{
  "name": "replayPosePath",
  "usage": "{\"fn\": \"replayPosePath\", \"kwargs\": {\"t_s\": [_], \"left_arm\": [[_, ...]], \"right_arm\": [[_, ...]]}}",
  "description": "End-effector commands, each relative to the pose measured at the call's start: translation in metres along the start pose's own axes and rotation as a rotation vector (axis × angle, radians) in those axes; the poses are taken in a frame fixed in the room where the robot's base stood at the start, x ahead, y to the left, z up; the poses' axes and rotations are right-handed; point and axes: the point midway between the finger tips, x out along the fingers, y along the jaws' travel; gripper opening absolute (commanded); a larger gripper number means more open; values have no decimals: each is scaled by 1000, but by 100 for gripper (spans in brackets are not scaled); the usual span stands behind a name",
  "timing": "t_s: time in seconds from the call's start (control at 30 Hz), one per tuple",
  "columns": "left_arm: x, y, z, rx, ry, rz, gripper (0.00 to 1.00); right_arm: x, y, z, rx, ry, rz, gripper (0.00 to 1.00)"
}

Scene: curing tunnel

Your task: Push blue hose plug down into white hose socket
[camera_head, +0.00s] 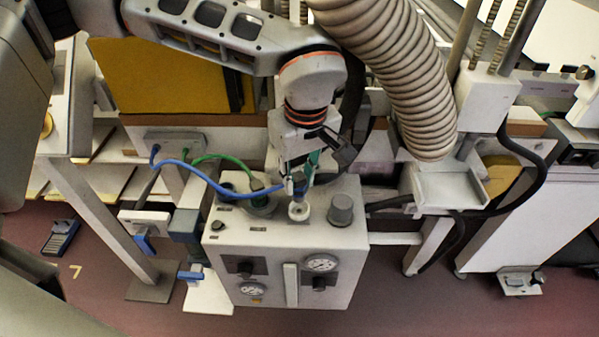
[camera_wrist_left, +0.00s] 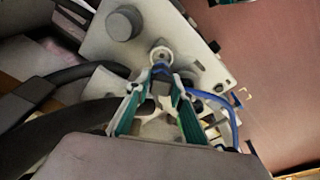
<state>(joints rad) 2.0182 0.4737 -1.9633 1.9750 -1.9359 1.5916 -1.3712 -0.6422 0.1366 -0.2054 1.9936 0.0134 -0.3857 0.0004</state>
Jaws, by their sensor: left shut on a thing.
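The white hose socket (camera_head: 298,210) stands upright on top of the white control box, near its middle. In the left wrist view its round white ring (camera_wrist_left: 162,54) shows just beyond the fingertips. My left gripper (camera_head: 297,184) points down over the box and is shut on the blue hose plug (camera_wrist_left: 160,70), which is mostly hidden between the fingers. The blue hose (camera_head: 215,182) runs from the plug to the left; it also shows in the left wrist view (camera_wrist_left: 228,108). The plug is close to the socket; whether they touch I cannot tell. My right gripper is not in view.
The control box (camera_head: 225,245) has gauges on its front. A grey knob (camera_head: 341,210) stands right of the socket. A green hose (camera_head: 222,157) ends left of it. A large ribbed duct (camera_head: 400,75) hangs at the back right.

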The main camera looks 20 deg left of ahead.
Motion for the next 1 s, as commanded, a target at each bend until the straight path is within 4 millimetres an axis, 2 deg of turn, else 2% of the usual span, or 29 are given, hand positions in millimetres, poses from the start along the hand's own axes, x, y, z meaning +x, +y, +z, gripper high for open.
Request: {"fn": "replayPosePath", "kwargs": {"t_s": [0.2,0.5,1.0], "left_arm": [[19,0,3,1,-3,-2,0],[36,0,6,1,-1,0,0],[40,0,6,1,0,1,0]], "right_arm": [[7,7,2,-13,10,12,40],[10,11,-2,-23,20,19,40],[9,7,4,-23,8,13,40]]}}
